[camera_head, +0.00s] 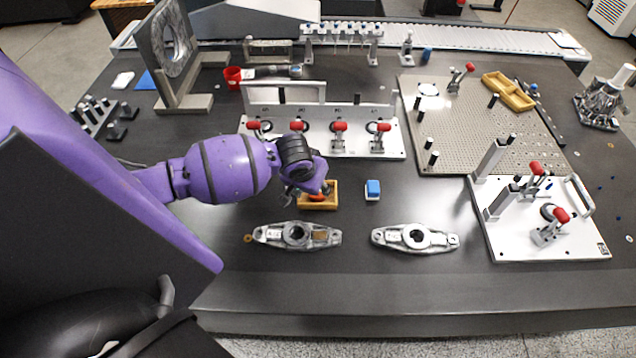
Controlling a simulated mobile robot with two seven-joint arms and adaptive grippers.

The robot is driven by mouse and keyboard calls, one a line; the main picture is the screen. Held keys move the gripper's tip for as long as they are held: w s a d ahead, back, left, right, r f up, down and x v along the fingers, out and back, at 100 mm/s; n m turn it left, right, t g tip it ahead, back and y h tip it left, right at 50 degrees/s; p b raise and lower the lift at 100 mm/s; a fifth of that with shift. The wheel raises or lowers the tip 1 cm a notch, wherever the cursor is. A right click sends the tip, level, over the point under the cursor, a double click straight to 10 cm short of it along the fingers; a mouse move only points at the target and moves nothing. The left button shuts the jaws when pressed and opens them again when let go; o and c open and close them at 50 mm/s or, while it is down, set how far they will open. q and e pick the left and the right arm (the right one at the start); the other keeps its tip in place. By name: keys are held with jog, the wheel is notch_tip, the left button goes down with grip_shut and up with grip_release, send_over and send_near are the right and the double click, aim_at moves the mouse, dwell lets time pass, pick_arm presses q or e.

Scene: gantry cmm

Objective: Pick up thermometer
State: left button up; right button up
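My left arm reaches in from the left, and its gripper (306,190) points down at a small yellow-orange tray (319,206) in the middle of the table. The wrist covers much of the tray and most of the fingers, so I cannot tell whether the gripper is open or holds anything. A small red-orange thing (318,198) shows in the tray beside the gripper; I cannot tell if it is the thermometer. I cannot make out a thermometer for certain anywhere else. My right gripper is not in view.
A blue-and-white block (373,189) lies right of the tray. Two metal castings (272,235) (390,237) lie in front. A fixture with red-handled clamps (359,147) stands behind, and another clamp fixture (505,240) stands at right. The table's front strip is clear.

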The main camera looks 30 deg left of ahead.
pick_arm(q)
jog(key=x, duration=0.5)
jog(key=shift+w+f, duration=0.1)
jog(key=shift+w, duration=0.1)
jog(key=shift+s+d, duration=0.1)
jog(key=shift+c, duration=0.5)
jog(key=shift+s+f, duration=0.1)
jog(key=shift+f, duration=0.05)
grip_shut()
